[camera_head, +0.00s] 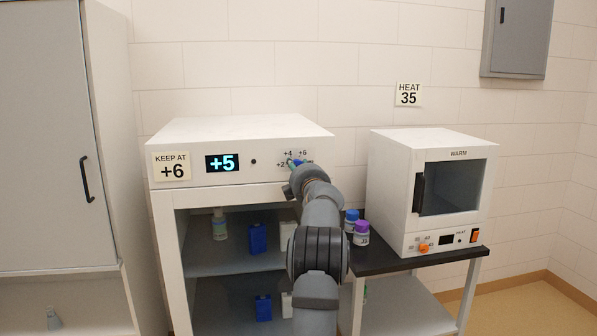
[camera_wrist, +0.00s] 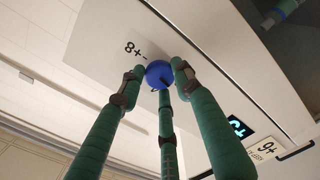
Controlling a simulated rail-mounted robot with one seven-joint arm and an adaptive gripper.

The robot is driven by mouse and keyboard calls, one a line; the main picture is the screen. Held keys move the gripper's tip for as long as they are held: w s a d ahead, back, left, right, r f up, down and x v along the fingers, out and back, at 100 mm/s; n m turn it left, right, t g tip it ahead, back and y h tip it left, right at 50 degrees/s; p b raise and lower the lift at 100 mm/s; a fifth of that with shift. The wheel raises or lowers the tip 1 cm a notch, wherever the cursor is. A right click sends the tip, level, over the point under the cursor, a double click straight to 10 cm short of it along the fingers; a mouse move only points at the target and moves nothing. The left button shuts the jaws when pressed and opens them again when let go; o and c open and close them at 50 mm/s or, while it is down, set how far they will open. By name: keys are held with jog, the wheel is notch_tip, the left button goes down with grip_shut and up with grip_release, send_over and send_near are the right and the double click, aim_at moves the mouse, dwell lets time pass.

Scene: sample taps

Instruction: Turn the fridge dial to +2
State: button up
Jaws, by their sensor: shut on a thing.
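The fridge (camera_head: 240,140) is a white cabinet with an open-looking shelved lower part. Its display (camera_head: 222,163) reads +5. The fridge dial (camera_wrist: 157,75) is a round blue knob with a dark pointer mark in the wrist view. Printed marks +2, +4 and +6 show around it in the head view, where my gripper (camera_head: 298,164) mostly hides it. In the wrist view my gripper (camera_wrist: 162,78) has its green fingers closed around the knob's rim. A +8 mark (camera_wrist: 135,48) shows upside down beside the knob.
A sign (camera_head: 171,167) on the fridge reads KEEP AT +6. A white warmer (camera_head: 390,190) with an orange dial (camera_head: 424,247) stands at right on a black-topped table (camera_head: 385,262), near blue- and purple-capped bottles (camera_head: 361,230). A tall cabinet (camera_head: 50,130) stands at left.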

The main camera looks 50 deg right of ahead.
jog(key=shift+w+a+n, duration=0.2)
jog(key=shift+n, duration=0.7)
jog(key=o, duration=1.1)
jog(key=shift+s, duration=0.1)
jog(key=shift+s, duration=0.1)
jog(key=v, duration=1.1)
jog(key=shift+s+a, duration=0.25)
jog(key=shift+s, duration=0.05)
jog(key=shift+w+d, duration=0.1)
